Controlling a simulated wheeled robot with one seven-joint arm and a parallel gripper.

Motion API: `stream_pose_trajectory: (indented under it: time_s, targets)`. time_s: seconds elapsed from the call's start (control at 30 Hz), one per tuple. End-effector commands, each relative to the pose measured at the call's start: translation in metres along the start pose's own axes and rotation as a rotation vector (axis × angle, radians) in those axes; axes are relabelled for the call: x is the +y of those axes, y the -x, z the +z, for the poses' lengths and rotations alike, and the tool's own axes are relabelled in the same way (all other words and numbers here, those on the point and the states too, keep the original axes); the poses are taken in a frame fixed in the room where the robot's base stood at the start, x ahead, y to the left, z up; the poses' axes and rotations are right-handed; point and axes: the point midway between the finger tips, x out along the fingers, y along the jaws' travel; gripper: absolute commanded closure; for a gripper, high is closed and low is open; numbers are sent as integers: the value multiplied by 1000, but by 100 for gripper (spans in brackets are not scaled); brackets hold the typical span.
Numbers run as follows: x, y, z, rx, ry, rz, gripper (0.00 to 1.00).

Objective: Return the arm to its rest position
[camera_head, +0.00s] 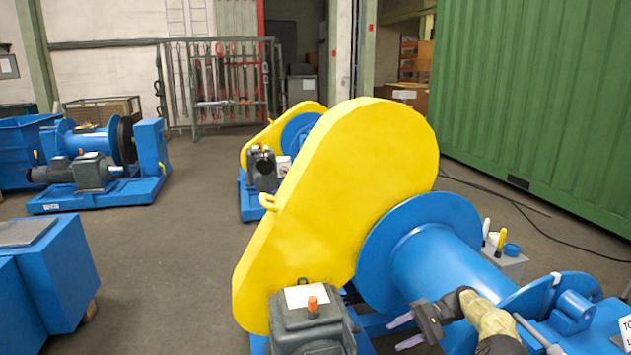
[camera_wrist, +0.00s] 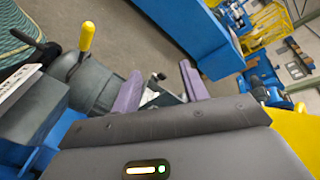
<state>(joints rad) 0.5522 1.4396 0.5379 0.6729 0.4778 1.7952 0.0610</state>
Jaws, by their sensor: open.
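My gripper (camera_head: 405,331) is in front of the blue drum (camera_head: 450,262) in the head view, at the lower right. Its two purple fingers point left and stand apart with nothing between them. In the wrist view the gripper (camera_wrist: 160,82) also shows open and empty, over grey machine parts and floor. My tan and dark arm (camera_head: 488,318) reaches in from the lower right. The large yellow chain guard (camera_head: 340,205) stands left of the drum. I cannot tell whether any finger touches the machine.
A grey motor (camera_head: 305,320) with an orange cap sits in front of the guard. Levers with yellow and white handles (camera_head: 493,238) stand right of the drum. Other blue winches (camera_head: 100,165) stand farther back. Open floor (camera_head: 160,235) lies left; a green container (camera_head: 540,100) stands right.

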Motion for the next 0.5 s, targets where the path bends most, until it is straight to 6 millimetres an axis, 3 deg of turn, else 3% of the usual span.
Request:
stream_pose_trajectory:
  time_s: [0.5]
  targets:
    - [-20,-43,5,54,-4,187,56]
